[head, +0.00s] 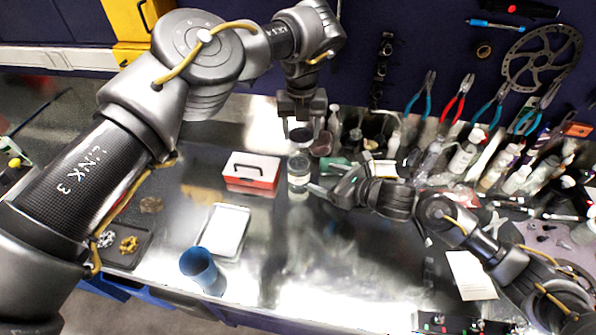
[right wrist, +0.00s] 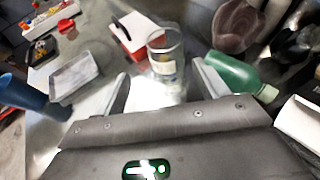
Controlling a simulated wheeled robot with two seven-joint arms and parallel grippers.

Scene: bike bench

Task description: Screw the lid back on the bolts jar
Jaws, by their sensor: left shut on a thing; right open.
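The clear bolts jar (head: 298,170) stands upright on the metal bench, its top open as far as I can tell. My left gripper (head: 300,122) is above it, pointing down, shut on a small round piece that looks like the lid (head: 301,134), apart from the jar. My right gripper (head: 318,188) is low beside the jar, open. In the right wrist view the jar (right wrist: 165,58), with a pale label, stands just ahead of the two spread fingers (right wrist: 160,76). Its contents are unclear.
A red and white box (head: 252,171) stands left of the jar. A green bottle (right wrist: 236,72) lies to its right in the right wrist view. A pale tray (head: 226,228) and blue cup (head: 198,267) stand nearer. Bottles and tools crowd the right; the front middle is clear.

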